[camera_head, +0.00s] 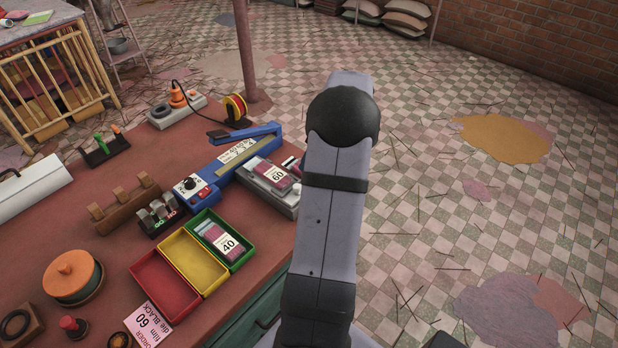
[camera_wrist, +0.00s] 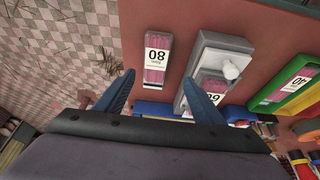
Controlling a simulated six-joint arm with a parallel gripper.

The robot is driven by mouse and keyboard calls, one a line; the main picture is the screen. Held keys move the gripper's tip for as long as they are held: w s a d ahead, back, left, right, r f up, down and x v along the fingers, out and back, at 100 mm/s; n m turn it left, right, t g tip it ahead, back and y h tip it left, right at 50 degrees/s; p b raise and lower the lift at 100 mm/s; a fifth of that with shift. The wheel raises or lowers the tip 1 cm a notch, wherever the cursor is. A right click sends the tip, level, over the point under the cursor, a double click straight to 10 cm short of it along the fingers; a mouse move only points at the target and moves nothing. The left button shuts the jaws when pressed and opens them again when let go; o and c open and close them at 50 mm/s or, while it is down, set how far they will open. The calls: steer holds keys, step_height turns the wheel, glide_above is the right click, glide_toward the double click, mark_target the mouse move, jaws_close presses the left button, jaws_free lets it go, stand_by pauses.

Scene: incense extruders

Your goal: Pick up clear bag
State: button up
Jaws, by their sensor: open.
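Clear bags with dark pink contents and white number labels are in view. One bag marked 80 (camera_wrist: 157,62) lies on the red table in the wrist view. A bag marked 60 (camera_head: 272,177) lies on a grey device (camera_head: 287,204), which also shows in the wrist view (camera_wrist: 228,48). A bag marked 40 (camera_head: 221,240) lies in the green tray (camera_head: 239,262). My gripper (camera_wrist: 159,78) is open, its blue fingers on either side of the lower part of the 80 bag in the picture; I cannot tell the height.
A blue sealer-like machine (camera_head: 203,188) with a dial lies behind the trays. Yellow (camera_head: 192,262) and red (camera_head: 163,288) trays stand beside the green one. The table ends beneath my arm.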

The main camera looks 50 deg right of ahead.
steer(key=shift+s+d+f, duration=0.2)
steer(key=shift+d, duration=0.25)
steer(key=shift+p+x, duration=1)
steer(key=shift+x, duration=0.65)
steer(key=shift+p+x, duration=0.75)
steer(key=shift+x, duration=1.25)
steer(key=shift+w+r, duration=0.1)
steer(key=shift+w, duration=0.1)
steer(key=shift+c, duration=0.5)
steer(key=c, duration=1)
steer(key=shift+c, duration=0.2)
steer(key=shift+d+r, duration=0.1)
